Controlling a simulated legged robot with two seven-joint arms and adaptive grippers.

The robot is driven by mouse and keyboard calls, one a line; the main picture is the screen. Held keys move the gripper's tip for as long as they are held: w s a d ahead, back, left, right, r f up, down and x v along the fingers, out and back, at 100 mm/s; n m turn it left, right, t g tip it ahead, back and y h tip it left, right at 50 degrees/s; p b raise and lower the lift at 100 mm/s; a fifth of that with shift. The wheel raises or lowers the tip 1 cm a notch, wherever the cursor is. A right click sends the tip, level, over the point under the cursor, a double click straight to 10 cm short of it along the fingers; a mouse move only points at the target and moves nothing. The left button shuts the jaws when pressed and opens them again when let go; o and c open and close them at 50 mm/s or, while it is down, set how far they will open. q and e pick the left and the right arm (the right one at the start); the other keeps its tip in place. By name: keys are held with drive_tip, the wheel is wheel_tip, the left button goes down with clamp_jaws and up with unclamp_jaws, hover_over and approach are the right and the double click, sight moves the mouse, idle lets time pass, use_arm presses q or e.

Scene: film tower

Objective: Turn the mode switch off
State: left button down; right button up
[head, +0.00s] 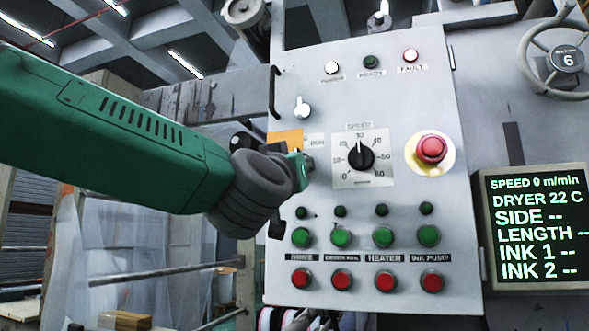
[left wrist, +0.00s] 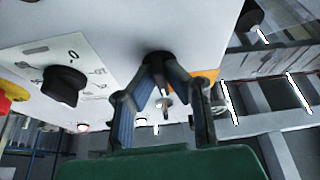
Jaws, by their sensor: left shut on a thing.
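The control panel (head: 390,100) fills the middle of the head view. My left gripper (head: 302,166) is at the panel's left side, left of the speed dial, and hides most of what it holds there. In the left wrist view its two fingers (left wrist: 160,72) close in on a dark knob (left wrist: 158,57) on the panel face, which I take to be the mode switch. The gripper is shut on this knob. The knob's pointing direction cannot be told. My right gripper is not in view.
The black speed dial (head: 361,155) and red emergency button (head: 431,149) are to the right. Green buttons (head: 342,238) and red buttons (head: 343,280) are below. A display (head: 535,228) reads speed 0.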

use_arm(q)
drive_tip(key=shift+s+r+n+y+p, duration=0.1)
drive_tip(key=shift+r+n+y+p, duration=0.2)
drive_tip(key=shift+n+y, duration=1.1)
drive_tip(key=shift+w+r+n+y+p, duration=0.15)
drive_tip(key=shift+n+y+p, duration=0.3)
drive_tip(key=shift+n, duration=1.9)
drive_tip(key=shift+s+r+n+y+p, duration=0.25)
drive_tip(key=shift+n+y, duration=0.6)
drive_tip(key=shift+n, duration=1)
drive_tip(key=shift+w+n, duration=0.1)
drive_tip(key=shift+n, duration=0.2)
drive_tip(key=c, duration=1.7)
unclamp_jaws()
drive_tip(key=shift+o, duration=0.3)
drive_tip(key=shift+w+f, duration=0.15)
drive_tip(key=shift+f, duration=0.1)
drive_tip(key=shift+d+f, duration=0.1)
drive_tip(key=shift+f, duration=0.05)
